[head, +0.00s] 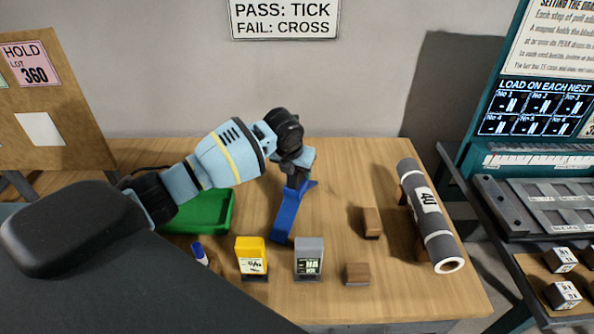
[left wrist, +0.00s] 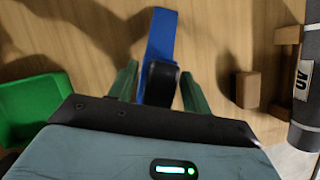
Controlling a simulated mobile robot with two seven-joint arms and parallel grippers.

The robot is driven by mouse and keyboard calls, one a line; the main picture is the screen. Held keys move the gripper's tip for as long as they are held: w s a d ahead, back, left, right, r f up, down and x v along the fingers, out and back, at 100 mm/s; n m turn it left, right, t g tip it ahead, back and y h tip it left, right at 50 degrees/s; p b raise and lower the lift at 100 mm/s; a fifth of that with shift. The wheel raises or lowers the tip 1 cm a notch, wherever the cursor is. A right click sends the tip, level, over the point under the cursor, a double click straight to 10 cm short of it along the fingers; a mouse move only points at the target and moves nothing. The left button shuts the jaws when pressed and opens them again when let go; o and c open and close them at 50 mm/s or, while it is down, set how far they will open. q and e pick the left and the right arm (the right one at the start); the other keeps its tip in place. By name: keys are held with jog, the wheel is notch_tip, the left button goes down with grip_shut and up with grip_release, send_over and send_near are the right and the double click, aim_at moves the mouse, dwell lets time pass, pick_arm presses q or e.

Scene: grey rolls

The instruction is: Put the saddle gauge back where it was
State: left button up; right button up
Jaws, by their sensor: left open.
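The saddle gauge appears to be the blue piece (head: 286,214), a long bar with a forked far end, on the wooden table. My left gripper (head: 297,174) is over its far end, pointing down, and hides part of it. In the left wrist view the blue bar (left wrist: 161,36) runs between the two green fingers of the open gripper (left wrist: 158,74). A dark rounded part there covers some of the bar. I cannot tell whether the fingers touch it. My right gripper is not in view.
A grey roll (head: 430,212) lies on wooden supports at the right, near a wooden block (head: 371,222) and another block (head: 357,274). A yellow block (head: 251,257), a grey block (head: 309,257) and a marker (head: 200,254) stand in front. A green tray (head: 214,212) is left.

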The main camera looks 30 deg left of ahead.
pick_arm(q)
jog(key=v, duration=1.1)
jog(key=shift+s+r, duration=0.15)
jog(key=shift+r, duration=0.1)
